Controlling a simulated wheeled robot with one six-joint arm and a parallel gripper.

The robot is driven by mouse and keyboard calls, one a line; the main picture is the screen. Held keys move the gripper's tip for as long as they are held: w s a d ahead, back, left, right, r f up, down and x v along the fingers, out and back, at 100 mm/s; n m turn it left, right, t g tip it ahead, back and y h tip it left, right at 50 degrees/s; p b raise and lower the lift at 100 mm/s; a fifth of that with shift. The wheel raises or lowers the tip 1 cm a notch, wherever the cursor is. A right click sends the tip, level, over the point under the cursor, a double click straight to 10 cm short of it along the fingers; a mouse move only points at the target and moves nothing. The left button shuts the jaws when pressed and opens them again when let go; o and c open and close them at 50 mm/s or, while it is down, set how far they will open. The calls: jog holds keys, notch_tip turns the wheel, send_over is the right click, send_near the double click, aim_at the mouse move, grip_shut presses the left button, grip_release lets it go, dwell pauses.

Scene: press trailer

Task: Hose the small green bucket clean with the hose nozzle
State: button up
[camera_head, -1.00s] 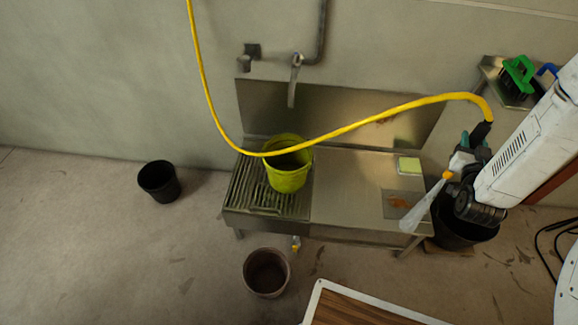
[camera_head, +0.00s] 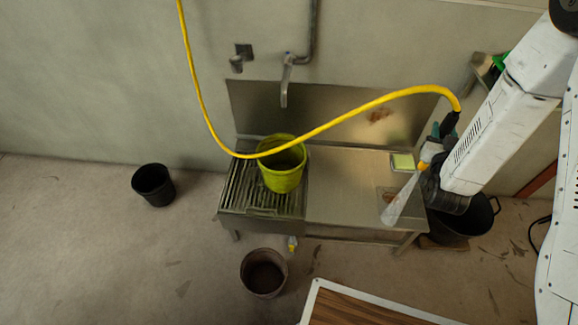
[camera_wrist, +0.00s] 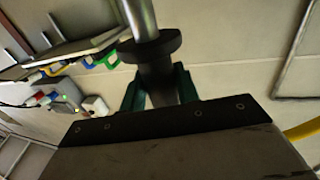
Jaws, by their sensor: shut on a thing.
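The small green bucket (camera_head: 282,178) is yellow-green and stands upright on the slatted grate at the left of the metal sink bench. My gripper (camera_head: 437,132) is at the right of the bench, well apart from the bucket. Its green fingers (camera_wrist: 160,88) are shut on the hose nozzle (camera_wrist: 155,48), whose dark collar and metal tube show in the wrist view. In the head view the nozzle's orange tip (camera_head: 423,164) points down and left. A pale, spray-like cone runs from it over the bench's right end, not reaching the bucket. The bucket's inside is mostly shadowed.
The yellow hose (camera_head: 340,116) loops across, passing in front of the bucket's rim in the picture. A tap (camera_head: 286,80) hangs above the bench (camera_head: 340,190); a yellow sponge (camera_head: 402,161) lies at its right. Dark buckets stand on the floor left (camera_head: 153,186), front (camera_head: 264,273) and right (camera_head: 462,222).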

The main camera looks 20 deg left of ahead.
jog(key=a, duration=4.6)
jog(key=shift+s, duration=0.35)
dwell(2.9)
